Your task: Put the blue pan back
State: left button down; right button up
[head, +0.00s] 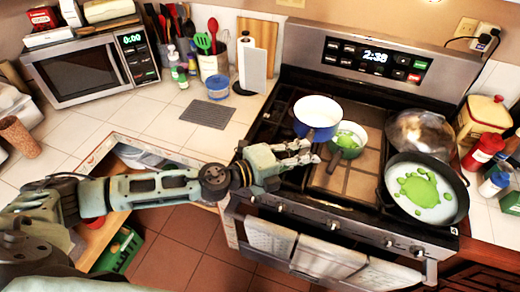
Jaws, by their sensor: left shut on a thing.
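The blue pan (318,106), with a white inside and a blue rim, is over the left part of the stove top. Its short handle points down toward my left gripper (303,152). My left gripper is shut on the handle of the blue pan, and its fingers hide part of the handle. I cannot tell whether the pan rests on the grate or is slightly raised. My right gripper is not in view.
A small green pot (347,140) stands close to the right of the blue pan. A dark frying pan (459,206) with green food and a shiny metal lid (420,135) fill the stove's right side. An open drawer (112,150) is below the left counter.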

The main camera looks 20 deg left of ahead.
pick_arm(q)
jog(key=s+a+f+b, duration=0.4)
jog(key=a+f+b, duration=0.4)
jog(key=a+f, duration=0.2)
jog(key=shift+s+f+b, duration=0.2)
jog(key=shift+f+b, duration=0.1)
jog(key=shift+f, duration=0.05)
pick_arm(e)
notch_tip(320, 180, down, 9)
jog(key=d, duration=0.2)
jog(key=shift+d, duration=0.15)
pick_arm(q)
jog(key=shift+f, duration=0.3)
jog(key=c, duration=1.7)
grip_release()
jog(key=shift+s, duration=0.1)
jog(key=shift+c, duration=0.2)
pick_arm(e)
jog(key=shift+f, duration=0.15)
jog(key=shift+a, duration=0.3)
